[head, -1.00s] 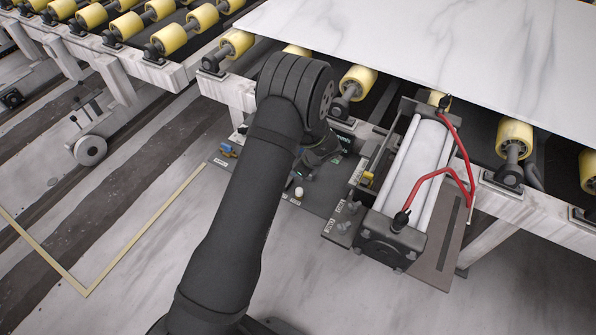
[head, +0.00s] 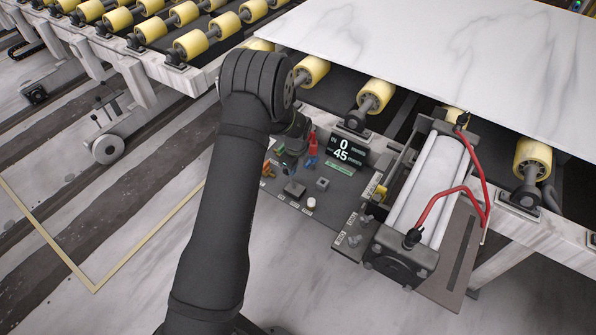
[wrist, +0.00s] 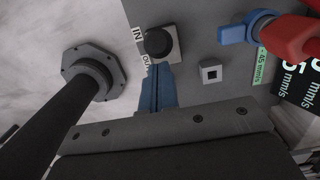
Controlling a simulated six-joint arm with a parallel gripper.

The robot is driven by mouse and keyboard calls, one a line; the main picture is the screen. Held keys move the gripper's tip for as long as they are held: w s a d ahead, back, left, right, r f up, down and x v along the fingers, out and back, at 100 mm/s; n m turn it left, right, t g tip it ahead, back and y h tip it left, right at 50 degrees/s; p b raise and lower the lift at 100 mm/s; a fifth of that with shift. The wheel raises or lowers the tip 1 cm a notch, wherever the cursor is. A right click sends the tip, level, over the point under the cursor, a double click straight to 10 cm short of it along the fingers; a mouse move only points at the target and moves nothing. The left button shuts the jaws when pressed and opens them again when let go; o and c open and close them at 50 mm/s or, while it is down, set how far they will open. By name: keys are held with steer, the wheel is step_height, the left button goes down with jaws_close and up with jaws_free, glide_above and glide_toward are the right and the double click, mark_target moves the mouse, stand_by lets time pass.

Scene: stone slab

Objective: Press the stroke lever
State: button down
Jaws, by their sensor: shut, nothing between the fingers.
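The stroke lever appears to be the dark round-knobbed control (wrist: 158,43) beside the IN and OUT labels in the wrist view. In the head view a dark block (head: 294,190) on the control panel (head: 330,212) seems to be the same control. My gripper (wrist: 158,70) shows as blue fingers, shut and empty, with their tips right at the knob's lower edge. I cannot tell whether they touch it. In the head view my gripper (head: 290,163) is above the panel's left part, partly hidden by my arm.
A square button (wrist: 210,73) and a red-handled control (wrist: 290,36) with a blue part sit to the right. A display (head: 346,150) reads 0 and 45. A white knob (head: 311,203) and a cylinder with red hoses (head: 428,190) stand nearby. A marble slab (head: 430,60) lies on yellow rollers.

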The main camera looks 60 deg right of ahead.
steer(key=shift+w, duration=0.7)
steer(key=s+r, duration=0.3)
steer(key=r, duration=0.8)
steer(key=shift+s+r, duration=0.15)
steer(key=shift+r, duration=0.05)
steer(key=shift+f, duration=0.1)
stand_by(0.3)
